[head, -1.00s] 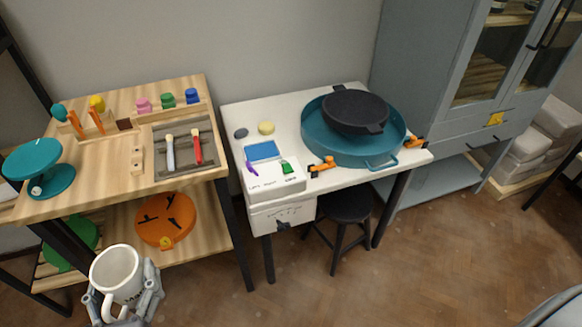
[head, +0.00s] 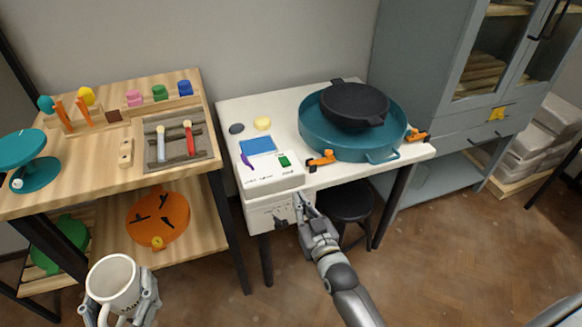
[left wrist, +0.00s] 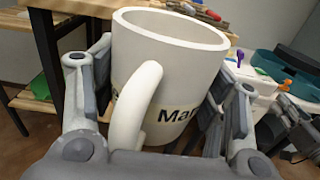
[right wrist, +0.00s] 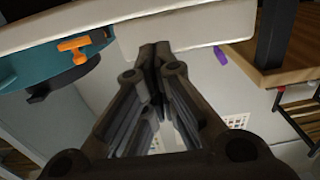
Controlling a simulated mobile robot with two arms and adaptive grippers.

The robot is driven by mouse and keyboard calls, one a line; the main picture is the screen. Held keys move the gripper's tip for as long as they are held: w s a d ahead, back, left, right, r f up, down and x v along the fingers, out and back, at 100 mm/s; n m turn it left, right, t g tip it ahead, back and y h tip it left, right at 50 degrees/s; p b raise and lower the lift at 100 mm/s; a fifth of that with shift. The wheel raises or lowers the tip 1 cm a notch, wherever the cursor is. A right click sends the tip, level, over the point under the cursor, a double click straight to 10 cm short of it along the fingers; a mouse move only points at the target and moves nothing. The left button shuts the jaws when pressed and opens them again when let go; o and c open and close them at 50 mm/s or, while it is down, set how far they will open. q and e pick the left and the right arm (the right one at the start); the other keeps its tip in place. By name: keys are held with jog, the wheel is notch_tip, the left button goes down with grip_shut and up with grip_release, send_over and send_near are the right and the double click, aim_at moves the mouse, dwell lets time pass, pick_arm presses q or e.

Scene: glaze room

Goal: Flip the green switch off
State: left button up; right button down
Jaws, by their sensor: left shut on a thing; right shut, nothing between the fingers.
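The green switch (head: 284,161) sits on top of a white switch box (head: 275,184) at the front left of the white table, right of a purple switch (head: 246,161). Which way the green switch is set I cannot tell. My right gripper (head: 300,202) is shut and empty, in front of the box and lower than the green switch, apart from it. In the right wrist view its closed fingers (right wrist: 158,52) point toward the white table edge; the green switch is not visible there. My left gripper (left wrist: 165,105) is shut on a white mug (head: 113,280), upright, at the lower left.
A teal tub (head: 318,136) holding a black pan (head: 354,104) fills the table's right. A black stool (head: 349,203) stands below. A wooden shelf unit (head: 95,163) stands left.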

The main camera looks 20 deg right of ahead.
pick_arm(q)
jog(key=shift+f, duration=0.4)
pick_arm(e)
notch_tip(320, 180, up, 8)
jog(key=d+t, duration=0.1)
jog(key=t, duration=0.1)
jog(key=shift+w+h, duration=0.25)
jog(key=shift+h, duration=0.05)
jog(key=r, duration=0.2)
send_over(291, 174)
jog(key=shift+w+f, duration=0.15)
jog(key=shift+w, duration=0.3)
pick_arm(q)
jog(key=shift+f+b, duration=0.2)
jog(key=shift+b, duration=0.3)
pick_arm(e)
jog(key=f, duration=0.3)
jog(key=shift+s, duration=0.25)
jog(key=shift+s+f, duration=0.15)
jog(key=shift+f, duration=0.4)
pick_arm(q)
jog(key=shift+f, duration=0.15)
